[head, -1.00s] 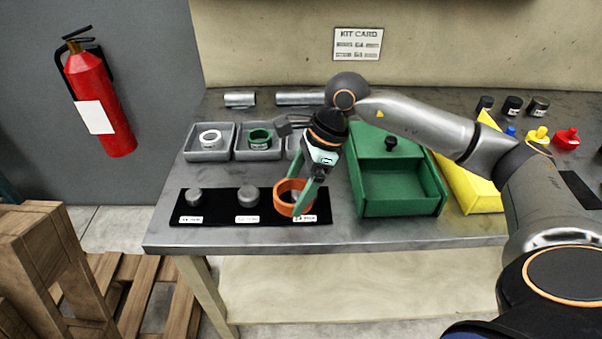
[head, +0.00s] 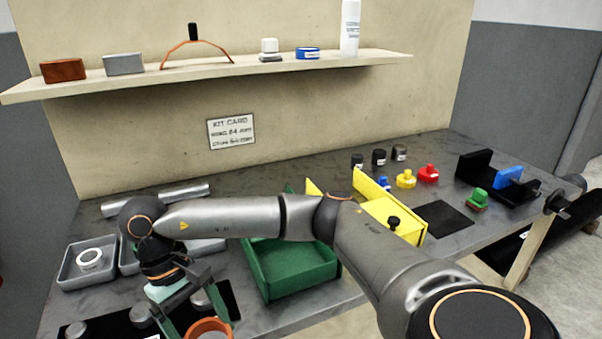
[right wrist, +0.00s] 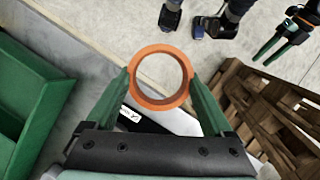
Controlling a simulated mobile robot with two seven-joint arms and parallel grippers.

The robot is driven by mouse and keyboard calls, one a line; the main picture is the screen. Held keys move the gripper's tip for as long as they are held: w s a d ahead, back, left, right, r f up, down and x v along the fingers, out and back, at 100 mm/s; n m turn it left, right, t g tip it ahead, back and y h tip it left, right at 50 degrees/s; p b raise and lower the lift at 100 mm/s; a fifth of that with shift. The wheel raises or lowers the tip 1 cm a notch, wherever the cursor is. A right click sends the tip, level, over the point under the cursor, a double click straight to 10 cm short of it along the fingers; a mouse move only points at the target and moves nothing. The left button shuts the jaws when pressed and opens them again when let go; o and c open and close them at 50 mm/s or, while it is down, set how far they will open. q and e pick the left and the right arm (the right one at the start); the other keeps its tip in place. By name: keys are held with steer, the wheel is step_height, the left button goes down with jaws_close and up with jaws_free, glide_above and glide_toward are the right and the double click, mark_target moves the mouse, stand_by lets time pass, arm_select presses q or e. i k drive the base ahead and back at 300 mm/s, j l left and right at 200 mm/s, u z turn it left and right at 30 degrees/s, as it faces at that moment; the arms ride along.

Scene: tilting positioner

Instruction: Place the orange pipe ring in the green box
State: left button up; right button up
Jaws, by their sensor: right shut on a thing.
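The orange pipe ring (head: 208,323) is at the bottom edge of the head view, partly cut off. My right gripper (head: 198,318) is shut on it, and the ring also shows whole between the fingers in the right wrist view (right wrist: 160,52). The green box (head: 292,271) stands on the bench right of the ring, its open compartment apparently empty; my right arm hides part of its back. The box also fills the left side of the right wrist view (right wrist: 42,78). My left gripper (right wrist: 268,52) shows small at the upper right of that view, fingers apart and empty.
A black mat (head: 226,291) with grey pieces lies beside my right gripper. Grey trays (head: 88,281), one holding a white ring, stand behind it. A yellow box (head: 380,211) is right of the green box. A wooden pallet (right wrist: 270,100) is on the floor.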

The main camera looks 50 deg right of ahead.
mark_target(292, 265)
steer(key=k+l+z, duration=0.1)
steer(key=z, duration=0.9)
steer(key=i+l, duration=0.1)
steer(key=i, duration=0.35)
